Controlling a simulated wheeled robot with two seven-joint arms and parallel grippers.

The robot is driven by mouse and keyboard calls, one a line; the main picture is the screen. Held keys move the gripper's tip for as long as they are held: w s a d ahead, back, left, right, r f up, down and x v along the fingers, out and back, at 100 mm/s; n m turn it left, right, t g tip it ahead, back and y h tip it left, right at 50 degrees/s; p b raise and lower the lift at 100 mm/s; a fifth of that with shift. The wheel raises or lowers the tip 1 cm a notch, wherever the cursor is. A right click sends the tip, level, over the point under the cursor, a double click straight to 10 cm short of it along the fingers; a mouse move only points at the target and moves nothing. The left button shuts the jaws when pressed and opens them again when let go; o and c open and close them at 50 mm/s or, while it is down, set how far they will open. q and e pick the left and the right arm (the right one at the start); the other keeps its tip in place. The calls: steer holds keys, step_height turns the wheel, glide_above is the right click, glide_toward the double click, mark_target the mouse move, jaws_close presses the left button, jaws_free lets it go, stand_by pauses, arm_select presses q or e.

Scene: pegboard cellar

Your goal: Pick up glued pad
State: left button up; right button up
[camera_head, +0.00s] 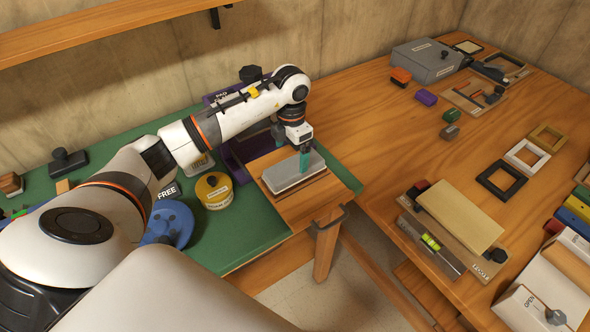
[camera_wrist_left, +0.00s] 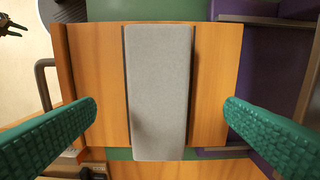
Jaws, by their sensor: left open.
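The grey pad (camera_head: 292,178) is a flat rectangular block lying on a wooden board (camera_head: 300,209) at the right end of the green mat. In the left wrist view the pad (camera_wrist_left: 160,85) runs lengthwise down the middle, with thin dark edges along its sides. My left gripper (camera_head: 292,150) is open above it. Its green ribbed fingers stand wide to either side of the pad in the wrist view, with visible gaps and no contact. Any glue cannot be made out. My right gripper is not seen.
A purple holder (camera_head: 233,153) stands right behind the board. A yellow round tin (camera_head: 214,191) and a blue round object (camera_head: 172,224) sit left of it. The wooden table on the right carries frames, a grey box (camera_head: 427,61) and a tan block (camera_head: 459,216).

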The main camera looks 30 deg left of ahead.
mark_target(294, 165)
arm_select(q)
steer(key=shift+w+f, duration=0.2)
steer(key=shift+f, duration=0.35)
steer(key=shift+w+f, duration=0.15)
steer(key=shift+f, duration=0.35)
steer(key=shift+w+d+f, duration=0.1)
steer(key=shift+f, duration=0.2)
steer(key=f+p, duration=0.2)
steer(key=f, duration=0.1)
steer(key=shift+s+d+f, duration=0.15)
steer(key=shift+s+f, duration=0.05)
steer(key=shift+w+f, duration=0.15)
steer(key=shift+f, duration=0.5)
steer(key=c, duration=1.1)
steer(key=shift+r, duration=0.1)
steer(key=shift+c, duration=0.2)
